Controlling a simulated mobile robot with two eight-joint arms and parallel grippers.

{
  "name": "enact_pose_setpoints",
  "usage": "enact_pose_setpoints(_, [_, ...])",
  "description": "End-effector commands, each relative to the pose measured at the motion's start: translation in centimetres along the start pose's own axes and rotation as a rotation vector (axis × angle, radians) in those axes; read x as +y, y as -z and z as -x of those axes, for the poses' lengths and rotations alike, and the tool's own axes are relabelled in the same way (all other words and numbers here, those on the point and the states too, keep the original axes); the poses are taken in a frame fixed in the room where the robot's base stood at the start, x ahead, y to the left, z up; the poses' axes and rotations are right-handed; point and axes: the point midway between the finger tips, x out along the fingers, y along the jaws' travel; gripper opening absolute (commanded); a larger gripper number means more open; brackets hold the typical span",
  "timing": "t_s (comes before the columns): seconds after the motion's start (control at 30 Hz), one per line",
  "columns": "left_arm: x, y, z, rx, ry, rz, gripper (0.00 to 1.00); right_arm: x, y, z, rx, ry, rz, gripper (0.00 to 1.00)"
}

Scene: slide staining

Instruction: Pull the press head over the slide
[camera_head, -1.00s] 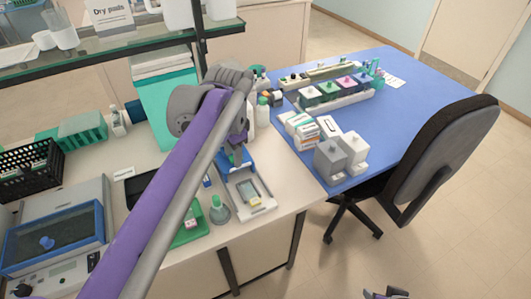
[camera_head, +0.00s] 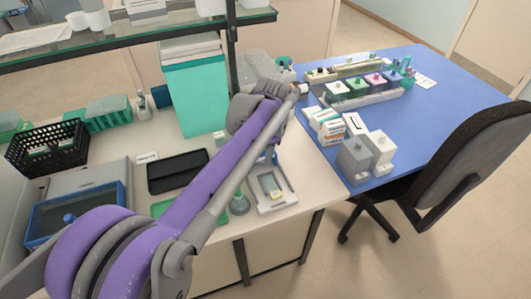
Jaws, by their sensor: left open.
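The slide press (camera_head: 284,204) is a light grey tray near the bench's front edge. A slide with a yellowish end (camera_head: 269,185) lies in its bed. The press head, at the tray's back end, is mostly hidden behind my left arm; only a bit of blue shows there. My purple left arm reaches in from the lower left, with its wrist over the back of the press. My left gripper (camera_head: 271,152) points down at that back end, open and largely hidden by the arm. I cannot tell whether it touches the press head. My right gripper is out of view.
A dark tray (camera_head: 177,171) and a black basket (camera_head: 48,147) lie further left. White boxes and grey containers (camera_head: 356,158) stand to the right on the blue table (camera_head: 440,125). A glass shelf crosses above.

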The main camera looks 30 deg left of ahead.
Motion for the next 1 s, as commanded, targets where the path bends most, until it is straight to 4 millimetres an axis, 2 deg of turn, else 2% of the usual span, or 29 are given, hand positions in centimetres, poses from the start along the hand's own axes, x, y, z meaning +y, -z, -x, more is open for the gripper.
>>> enact_pose_setpoints(0.37, [0.01,-0.01,-0.63,0.000,0.000,0.000,0.42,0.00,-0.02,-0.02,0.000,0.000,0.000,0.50])
enact_pose_setpoints(0.6, [0.02,-0.01,-0.61,0.000,0.000,0.000,0.00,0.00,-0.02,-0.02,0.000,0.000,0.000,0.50])
enact_pose_setpoints(1.0, [0.01,-0.01,-0.60,0.000,0.000,0.000,0.00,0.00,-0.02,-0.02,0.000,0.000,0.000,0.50])
